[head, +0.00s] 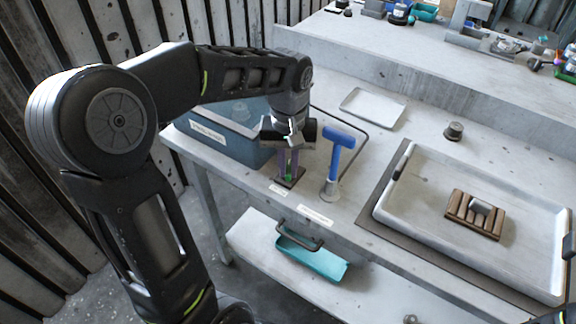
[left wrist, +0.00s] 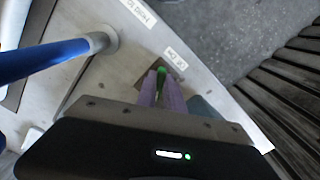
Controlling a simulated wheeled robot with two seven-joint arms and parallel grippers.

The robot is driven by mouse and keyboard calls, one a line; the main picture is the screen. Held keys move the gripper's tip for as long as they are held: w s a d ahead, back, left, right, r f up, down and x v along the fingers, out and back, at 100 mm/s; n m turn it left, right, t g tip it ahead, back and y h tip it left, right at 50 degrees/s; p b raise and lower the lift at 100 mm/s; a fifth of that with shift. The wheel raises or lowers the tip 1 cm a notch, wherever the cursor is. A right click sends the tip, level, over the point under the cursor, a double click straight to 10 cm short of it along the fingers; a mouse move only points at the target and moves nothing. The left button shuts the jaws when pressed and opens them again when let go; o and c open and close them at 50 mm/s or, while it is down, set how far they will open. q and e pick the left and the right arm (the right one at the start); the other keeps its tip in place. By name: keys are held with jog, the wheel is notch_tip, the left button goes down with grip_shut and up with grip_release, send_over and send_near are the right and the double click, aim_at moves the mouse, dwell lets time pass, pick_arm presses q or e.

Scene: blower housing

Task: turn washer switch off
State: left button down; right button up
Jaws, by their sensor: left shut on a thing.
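The washer switch is a small dark plate (head: 291,181) with a green part (head: 289,177) standing on it, near the front edge of the workbench. My left gripper (head: 288,172) points down over the plate, its purple fingers closed around the green part. In the left wrist view, the green tip (left wrist: 162,70) shows between the two fingers (left wrist: 160,92), and the dark plate (left wrist: 146,72) lies beyond them. The fingers hide most of the switch, so its on or off position cannot be told. A small label (left wrist: 175,58) lies beside the plate, its text too small to read surely.
A blue T-shaped handle (head: 341,145) stands upright in a grey holder just right of the gripper. A blue-grey bin (head: 235,125) stands close on the left. A white tray (head: 405,200) with a wooden rack (head: 474,214) is at right. A teal tray (head: 310,258) lies below.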

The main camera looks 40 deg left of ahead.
aim_at(288, 169)
dwell(0.4)
pick_arm(q)
jog(key=c, duration=1.5)
grip_release()
jog(key=shift+o, duration=0.2)
notch_tip(288, 169, up, 8)
jog(key=shift+f, duration=0.1)
